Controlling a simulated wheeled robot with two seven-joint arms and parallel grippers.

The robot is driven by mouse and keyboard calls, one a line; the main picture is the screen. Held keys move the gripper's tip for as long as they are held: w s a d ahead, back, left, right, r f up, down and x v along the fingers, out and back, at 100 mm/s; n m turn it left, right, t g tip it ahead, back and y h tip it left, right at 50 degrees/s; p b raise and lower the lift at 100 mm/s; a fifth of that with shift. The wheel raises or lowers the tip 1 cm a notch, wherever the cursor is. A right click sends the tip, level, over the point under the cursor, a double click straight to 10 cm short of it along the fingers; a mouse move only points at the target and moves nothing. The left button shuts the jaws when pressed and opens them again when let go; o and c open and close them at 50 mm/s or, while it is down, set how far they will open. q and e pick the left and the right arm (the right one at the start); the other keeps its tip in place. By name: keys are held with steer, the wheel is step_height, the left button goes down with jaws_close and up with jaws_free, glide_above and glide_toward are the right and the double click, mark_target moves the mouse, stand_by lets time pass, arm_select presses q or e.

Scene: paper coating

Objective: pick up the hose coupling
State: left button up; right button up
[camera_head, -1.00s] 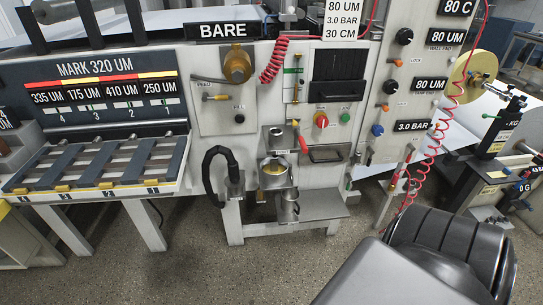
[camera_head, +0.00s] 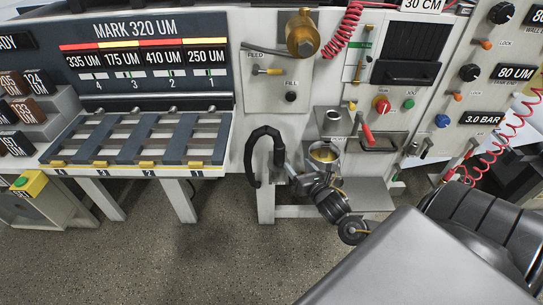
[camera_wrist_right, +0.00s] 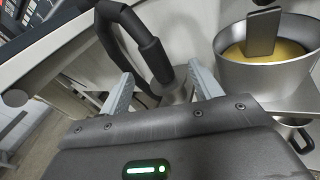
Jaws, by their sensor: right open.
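The hose coupling (camera_wrist_right: 174,93) is a silver fitting at the lower end of a curved black hose (camera_head: 253,150), which has a thick black sleeve (camera_wrist_right: 154,60) just above the fitting. In the right wrist view the sleeve and fitting lie between the two grey fingers of my right gripper (camera_wrist_right: 161,78), nearer the right finger. The fingers are open, with a gap visible on the left side. In the head view my right gripper (camera_head: 291,172) is at the hose's end and partly hides the coupling. My left gripper is out of view.
Right of the coupling is a metal cup (camera_head: 323,153) of yellowish liquid, close beside the right finger in the wrist view (camera_wrist_right: 265,70). A red-handled lever (camera_head: 367,133) is above it. A slatted rack (camera_head: 140,140) stands left, and a shelf (camera_head: 365,195) lies below.

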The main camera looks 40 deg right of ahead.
mark_target(282, 156)
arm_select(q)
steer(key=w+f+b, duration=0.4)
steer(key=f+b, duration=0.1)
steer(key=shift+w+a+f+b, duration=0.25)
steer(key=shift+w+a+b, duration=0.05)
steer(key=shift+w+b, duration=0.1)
arm_select(e)
steer(key=shift+w+f+n+t, duration=0.2)
steer(key=shift+w+f+n, duration=0.25)
steer(key=shift+w, duration=0.75)
steer(key=shift+w+f+n+t, duration=0.2)
steer(key=shift+w+f+n, duration=0.2)
steer(key=shift+w, duration=0.8)
steer(key=shift+w+f+n+t, duration=0.2)
steer(key=shift+w+f+n, duration=0.2)
steer(key=shift+w, duration=0.8)
steer(key=w, duration=0.5)
steer(key=shift+d+f, duration=0.2)
steer(key=shift+d, duration=0.2)
steer(key=shift+s, duration=0.1)
steer(key=shift+c, duration=0.3)
steer(key=shift+r, duration=0.1)
jaws_close()
